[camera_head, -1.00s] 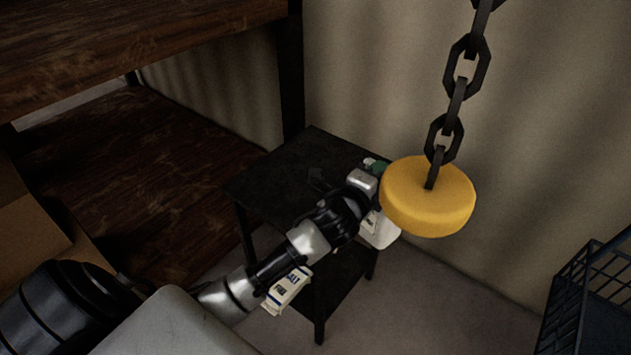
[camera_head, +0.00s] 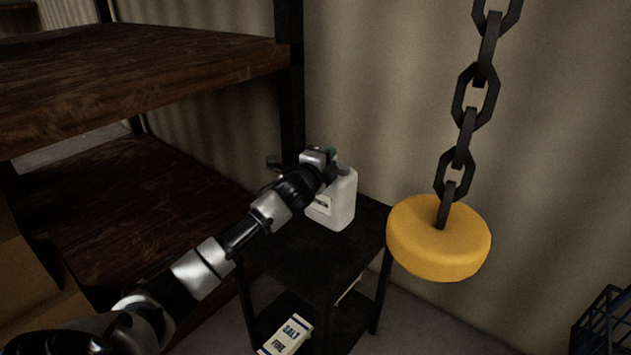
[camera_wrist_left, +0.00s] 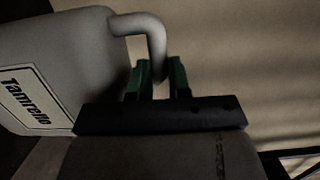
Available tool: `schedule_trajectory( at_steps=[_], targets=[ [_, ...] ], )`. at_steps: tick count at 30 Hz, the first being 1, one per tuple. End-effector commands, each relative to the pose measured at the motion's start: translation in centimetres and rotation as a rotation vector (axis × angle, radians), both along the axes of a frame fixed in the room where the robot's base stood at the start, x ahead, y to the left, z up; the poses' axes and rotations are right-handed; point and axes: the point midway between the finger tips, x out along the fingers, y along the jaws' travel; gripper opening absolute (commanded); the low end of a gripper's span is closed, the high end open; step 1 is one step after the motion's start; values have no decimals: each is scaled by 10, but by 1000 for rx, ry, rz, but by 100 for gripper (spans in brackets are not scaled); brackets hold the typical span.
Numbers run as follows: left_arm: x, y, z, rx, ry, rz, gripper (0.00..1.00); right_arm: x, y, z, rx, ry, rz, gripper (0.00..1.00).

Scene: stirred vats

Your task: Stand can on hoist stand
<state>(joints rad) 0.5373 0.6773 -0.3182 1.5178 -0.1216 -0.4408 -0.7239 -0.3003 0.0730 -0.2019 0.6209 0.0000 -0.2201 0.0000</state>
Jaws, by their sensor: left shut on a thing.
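The can (camera_head: 338,203) is a white jug with a looped handle and a label. In the head view it is upright over the black top of the hoist stand (camera_head: 290,258); I cannot tell whether its base touches the top. My left gripper (camera_head: 330,156) is shut on the can's handle, at its upper part. In the left wrist view the green fingers (camera_wrist_left: 160,78) close around the grey handle, and the can (camera_wrist_left: 62,55) fills the left side with its "Tamrelle" label. My right gripper is not in view.
A yellow disc (camera_head: 438,250) hangs on a dark chain (camera_head: 474,95) right of the stand. A salt packet (camera_head: 287,335) lies on the stand's lower shelf. Brown wooden shelving (camera_head: 140,75) is at left. A dark wire basket (camera_head: 603,325) is at lower right.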

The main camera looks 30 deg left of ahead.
Motion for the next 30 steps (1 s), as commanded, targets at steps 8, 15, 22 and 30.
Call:
schedule_trajectory(
  at_steps=[8, 15, 22, 30],
  targets=[
    [-13, 26, -18, -2, -2, -2, 0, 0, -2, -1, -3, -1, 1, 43],
    [-13, 26, -49, -4, 1, -1, 0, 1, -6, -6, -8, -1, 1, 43],
    [-13, 26, -57, -1, -3, -1, 0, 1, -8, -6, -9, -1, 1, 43],
    [-13, 26, -61, 0, -1, -1, 23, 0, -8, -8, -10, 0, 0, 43]
  ],
)
